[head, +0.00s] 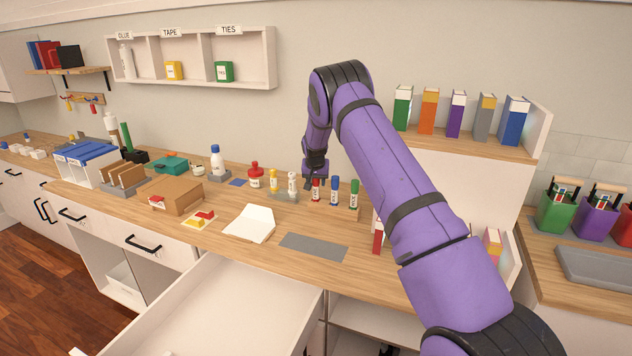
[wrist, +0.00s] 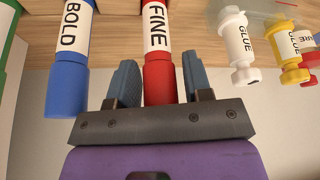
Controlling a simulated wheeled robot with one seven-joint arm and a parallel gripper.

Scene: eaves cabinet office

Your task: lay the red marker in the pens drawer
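In the wrist view the red marker (wrist: 158,70) is between my gripper's two fingers (wrist: 160,82). In the head view my gripper (head: 315,180) is over the marker's upper part.
The blue marker (head: 334,190), labelled BOLD, and a green marker (head: 354,194) stand close on the right. A white glue stick (head: 292,184) and a yellow one (head: 273,181) stand on the left. A grey mat (head: 314,247) lies bare in front.

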